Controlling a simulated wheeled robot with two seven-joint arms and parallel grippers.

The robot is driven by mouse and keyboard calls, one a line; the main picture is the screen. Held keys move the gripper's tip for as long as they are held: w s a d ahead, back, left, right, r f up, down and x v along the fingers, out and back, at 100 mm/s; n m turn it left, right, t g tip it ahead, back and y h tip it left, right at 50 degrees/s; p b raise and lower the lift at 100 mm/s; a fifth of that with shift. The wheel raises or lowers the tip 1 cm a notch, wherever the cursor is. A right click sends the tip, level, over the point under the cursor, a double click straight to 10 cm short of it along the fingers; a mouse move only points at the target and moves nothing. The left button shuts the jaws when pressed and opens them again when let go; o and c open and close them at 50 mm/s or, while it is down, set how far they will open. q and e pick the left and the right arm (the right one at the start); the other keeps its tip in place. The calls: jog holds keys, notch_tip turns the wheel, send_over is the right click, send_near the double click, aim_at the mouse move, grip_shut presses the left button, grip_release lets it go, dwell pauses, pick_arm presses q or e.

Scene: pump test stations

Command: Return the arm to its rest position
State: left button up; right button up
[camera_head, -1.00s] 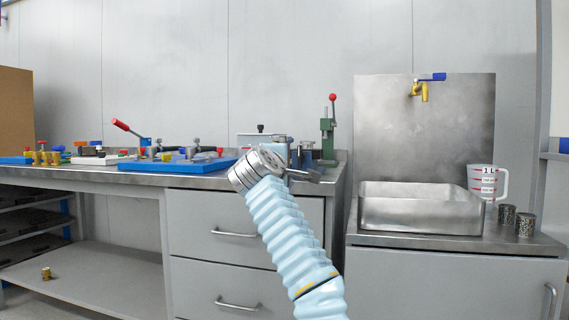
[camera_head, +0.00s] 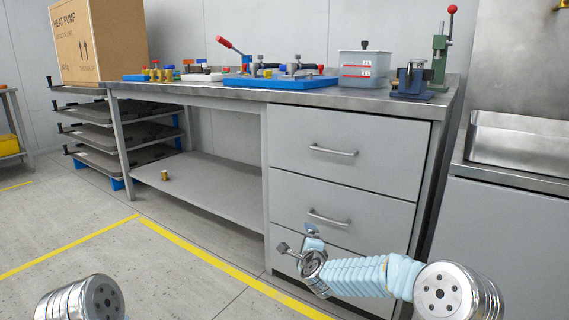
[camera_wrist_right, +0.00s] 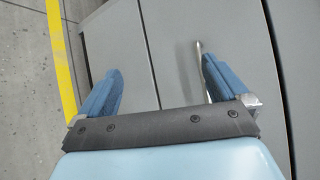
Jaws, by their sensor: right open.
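My right arm, in a light blue ribbed sleeve, reaches leftward from the lower right of the head view, low in front of the drawer cabinet (camera_head: 345,147). My right gripper (camera_head: 298,239) is at its left end, below the worktop and near the lower drawers. In the right wrist view my right gripper (camera_wrist_right: 161,72) has its two blue fingers spread wide with nothing between them. Grey cabinet fronts and part of a drawer handle (camera_wrist_right: 203,72) show behind the fingers. A metal joint of mine shows at the lower left of the head view; my left gripper is out of view.
The steel worktop (camera_head: 240,91) carries a blue tray (camera_head: 262,84), a clear container (camera_head: 364,69) and a green press (camera_head: 440,52). The sink cabinet (camera_head: 500,245) stands at right. A cardboard box (camera_head: 98,42) sits on racks at left. The floor at left is open.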

jog(key=s+d+f+n+g+y, duration=0.1)
jog(key=s+f+n+g, duration=0.45)
jog(key=f, duration=0.85)
jog(key=s+d+f+n+g, duration=0.2)
jog(key=s+f+n, duration=0.2)
jog(key=s+f, duration=0.65)
jog(key=s+d+f+n+g, duration=0.25)
jog(key=s+f+n, duration=0.25)
jog(key=s, duration=1)
jog(key=s+f+n+g+y, duration=0.1)
jog(key=s+f+n+g, duration=0.2)
jog(key=s, duration=1.1)
notch_tip(320, 180, up, 18)
jog(key=g+p, duration=0.1)
jog(key=p, duration=1.6)
jog(key=shift+r+n+y+p, duration=0.2)
jog(key=shift+n+y+p, duration=0.1)
jog(key=shift+n+p, duration=0.1)
jog(key=shift+s, duration=0.1)
jog(key=shift+c, duration=0.3)
